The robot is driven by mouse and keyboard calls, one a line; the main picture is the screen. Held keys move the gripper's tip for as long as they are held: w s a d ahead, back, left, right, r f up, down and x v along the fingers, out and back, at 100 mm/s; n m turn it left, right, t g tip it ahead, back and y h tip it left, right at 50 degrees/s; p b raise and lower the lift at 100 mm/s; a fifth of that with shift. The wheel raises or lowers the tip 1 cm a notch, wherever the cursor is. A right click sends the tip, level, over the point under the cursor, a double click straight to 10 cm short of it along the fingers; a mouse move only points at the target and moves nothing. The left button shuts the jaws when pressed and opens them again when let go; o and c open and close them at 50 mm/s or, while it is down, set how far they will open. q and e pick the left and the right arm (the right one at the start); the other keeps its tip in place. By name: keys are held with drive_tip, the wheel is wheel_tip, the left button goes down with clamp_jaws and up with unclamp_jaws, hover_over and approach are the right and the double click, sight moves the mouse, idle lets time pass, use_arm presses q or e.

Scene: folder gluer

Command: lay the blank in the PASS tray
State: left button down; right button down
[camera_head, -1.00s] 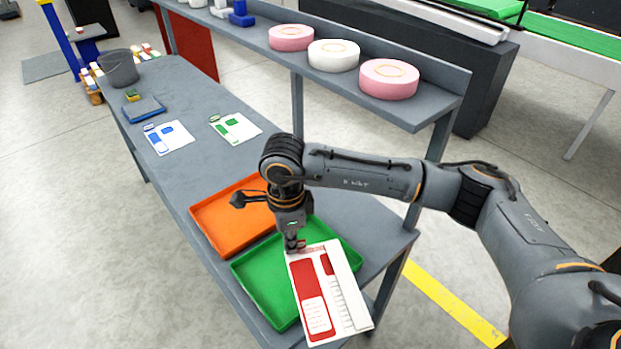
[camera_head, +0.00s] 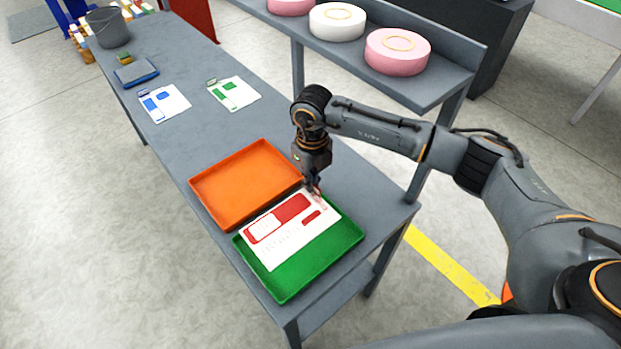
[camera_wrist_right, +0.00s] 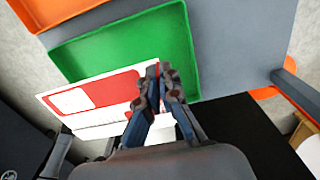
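The blank (camera_head: 288,229) is a flat white sheet with red panels. It is over the green tray (camera_head: 310,275), its left part close to the rim of the orange tray (camera_head: 230,190). No PASS lettering is readable on either tray. My right gripper (camera_head: 315,190) is at the blank's upper right edge. In the right wrist view its fingers (camera_wrist_right: 157,88) are closed on the edge of the blank (camera_wrist_right: 95,97), with the green tray (camera_wrist_right: 125,50) beyond. I cannot tell whether the blank touches the tray floor. My left gripper is not in view.
The grey table (camera_head: 180,60) also holds a blue-printed sheet (camera_head: 165,103), a green-printed sheet (camera_head: 235,92), a blue pad (camera_head: 137,72) and a grey bucket (camera_head: 108,27). A raised shelf (camera_head: 425,92) with pink and white rolls stands behind my right arm.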

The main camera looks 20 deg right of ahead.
wheel_tip(320, 180, down, 6)
drive_tip(key=b, duration=0.3)
drive_tip(key=shift+f, duration=0.25)
drive_tip(key=shift+f+b, duration=1.9)
drive_tip(key=shift+a, duration=0.1)
drive_tip(key=c, duration=0.8)
unclamp_jaws()
drive_tip(key=shift+r, duration=0.1)
drive_tip(key=shift+r+p, duration=2.5)
drive_tip(key=shift+r, duration=1.5)
drive_tip(key=shift+s+f, duration=0.1)
